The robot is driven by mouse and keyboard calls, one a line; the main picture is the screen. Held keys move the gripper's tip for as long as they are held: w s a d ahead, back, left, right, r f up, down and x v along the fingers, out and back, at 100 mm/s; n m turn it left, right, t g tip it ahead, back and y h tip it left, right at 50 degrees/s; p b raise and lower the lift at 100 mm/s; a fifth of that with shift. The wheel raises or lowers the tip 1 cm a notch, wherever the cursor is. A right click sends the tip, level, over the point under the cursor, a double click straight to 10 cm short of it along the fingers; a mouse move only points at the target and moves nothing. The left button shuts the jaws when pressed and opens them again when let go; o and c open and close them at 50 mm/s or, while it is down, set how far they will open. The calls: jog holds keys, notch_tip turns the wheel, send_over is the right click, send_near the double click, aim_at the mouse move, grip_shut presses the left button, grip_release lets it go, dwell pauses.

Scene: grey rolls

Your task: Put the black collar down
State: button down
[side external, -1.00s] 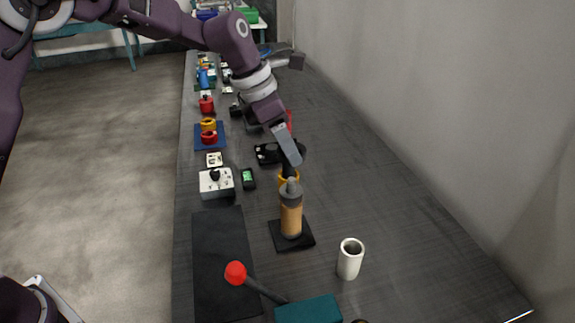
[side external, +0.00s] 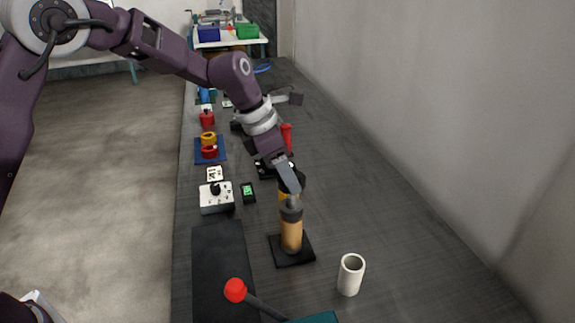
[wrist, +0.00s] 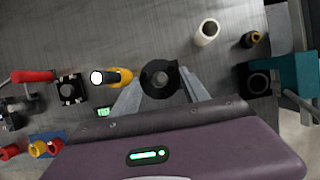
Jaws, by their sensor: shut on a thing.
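The black collar (wrist: 148,82) is a dark ring between my fingertips in the wrist view, with a grey round piece showing at its centre. My gripper (side external: 290,186) is shut on it; in the side view the collar (side external: 299,180) shows dark at the fingertips. Just below stands an upright tan post (side external: 291,236) with a grey upper part, on a black square base (side external: 293,257). The collar is at or just above the post's top; I cannot tell whether it is around it. My fingers partly hide it.
A yellow piece (wrist: 123,77) stands close beside the collar. A white hollow cylinder (side external: 350,275) stands to the right front. A white switch box (side external: 216,198) and a dark mat (side external: 222,270) lie left. A red-knobbed lever (side external: 235,290) is in front. The bench's right side is mostly clear.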

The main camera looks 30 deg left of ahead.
notch_tip(320, 180, up, 5)
jog(key=m+g+h, duration=0.1)
jog(key=m+g, duration=0.2)
jog(key=m, duration=0.6)
send_over(220, 241)
jog(key=a, duration=0.1)
jog(key=f, duration=2.5)
jog(key=shift+s+a+f, duration=0.1)
jog(key=shift+a+f, duration=0.1)
jog(key=shift+f, duration=0.2)
jog(key=c, duration=0.6)
grip_release()
jog(key=shift+f, duration=0.15)
jog(key=shift+o, duration=0.2)
